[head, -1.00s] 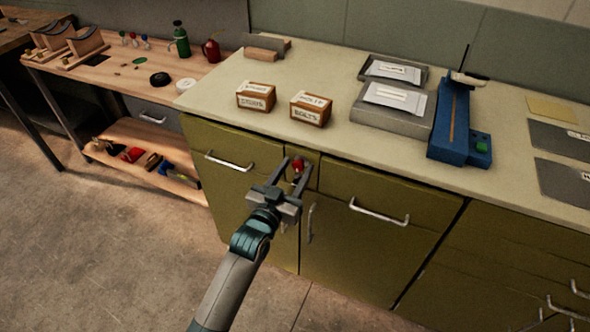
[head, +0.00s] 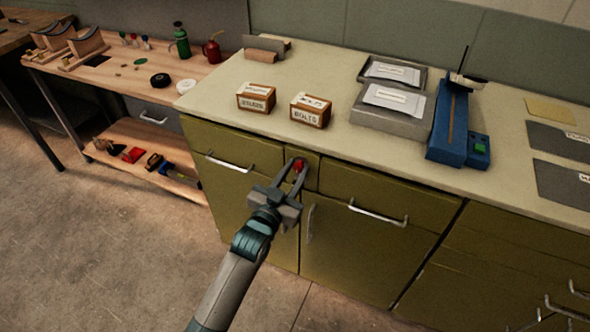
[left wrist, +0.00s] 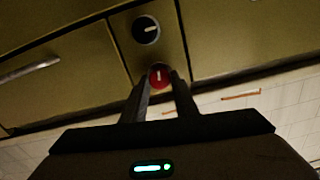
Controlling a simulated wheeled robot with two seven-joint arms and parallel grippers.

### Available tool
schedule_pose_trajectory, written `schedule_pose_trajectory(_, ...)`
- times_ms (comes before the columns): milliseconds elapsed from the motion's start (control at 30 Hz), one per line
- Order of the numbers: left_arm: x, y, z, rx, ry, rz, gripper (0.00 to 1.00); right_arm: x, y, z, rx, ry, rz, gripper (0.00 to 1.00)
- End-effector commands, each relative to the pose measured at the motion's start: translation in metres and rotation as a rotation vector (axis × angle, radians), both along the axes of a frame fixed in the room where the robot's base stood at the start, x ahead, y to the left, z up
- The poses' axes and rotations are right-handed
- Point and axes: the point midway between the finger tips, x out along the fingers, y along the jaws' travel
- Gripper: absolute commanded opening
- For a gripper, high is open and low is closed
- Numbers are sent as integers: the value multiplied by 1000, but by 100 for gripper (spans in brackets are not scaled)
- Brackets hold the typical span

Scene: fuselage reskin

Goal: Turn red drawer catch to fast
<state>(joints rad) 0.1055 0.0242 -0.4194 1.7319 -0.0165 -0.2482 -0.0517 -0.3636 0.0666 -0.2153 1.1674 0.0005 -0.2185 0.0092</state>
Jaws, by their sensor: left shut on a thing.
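The red drawer catch (head: 298,165) is a round red knob on the narrow panel between two drawers of the olive cabinet. In the left wrist view the red catch (left wrist: 159,75) shows a white mark that points roughly straight up in the picture. My left gripper (head: 295,168) is shut on the red catch, one finger on each side of it. The fingers (left wrist: 160,88) also show in the left wrist view. A black knob (left wrist: 146,29) with a white mark sits on the same panel beside the red one. My right gripper is not in view.
Drawers with silver handles (head: 229,162) (head: 378,212) flank the panel. Two labelled boxes (head: 256,97) (head: 310,110) stand on the pale counter (head: 215,88) above. Grey trays and a blue tool (head: 450,125) stand farther right. Open floor lies in front.

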Motion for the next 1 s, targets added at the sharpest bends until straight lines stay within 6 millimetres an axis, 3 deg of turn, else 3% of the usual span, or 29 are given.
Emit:
schedule_pose_trajectory(367, -1, -1, 2, 284, -122, -1, 4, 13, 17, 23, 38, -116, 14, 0)
schedule_pose_trajectory(700, -1, -2, 0, 582, -252, -1, 4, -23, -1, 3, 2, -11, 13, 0)
schedule_pose_trajectory(1000, -1, -2, -2, 844, -367, -2, 4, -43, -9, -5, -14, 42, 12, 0)
